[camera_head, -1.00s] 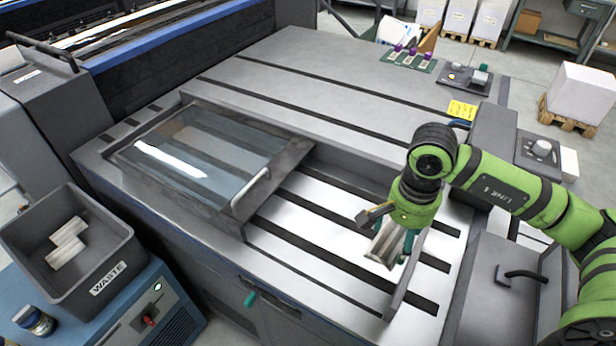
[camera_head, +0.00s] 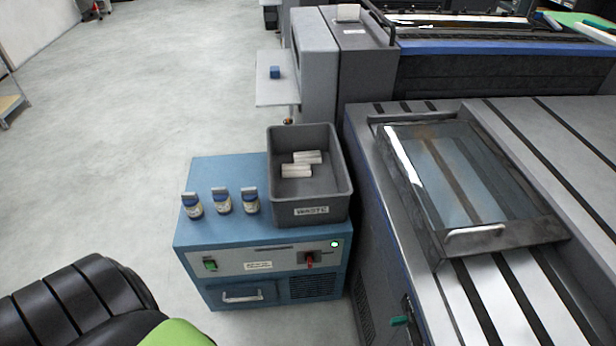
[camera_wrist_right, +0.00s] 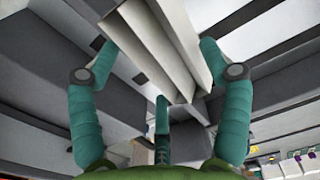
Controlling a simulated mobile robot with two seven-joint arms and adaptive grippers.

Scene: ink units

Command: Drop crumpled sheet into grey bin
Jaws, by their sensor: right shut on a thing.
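The grey bin (camera_head: 338,206), marked WASTE, stands on the right part of a blue cabinet in the head view. Two pale folded sheets (camera_head: 297,171) lie inside it, near its middle. In the right wrist view my right gripper (camera_wrist_right: 160,62) is shut on a pale, pleated crumpled sheet (camera_wrist_right: 150,40), with teal fingers on both sides of it and a third finger below. The sheet's far end is cut off by the picture edge. My right gripper does not show in the head view, so its distance from the bin cannot be seen. My left gripper is not in view.
Several small jars (camera_head: 222,201) stand on the blue cabinet (camera_head: 225,170), left of the bin. The printing machine with a glass-topped frame (camera_head: 470,240) stands close on the bin's right. Open floor (camera_head: 130,130) lies to the left.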

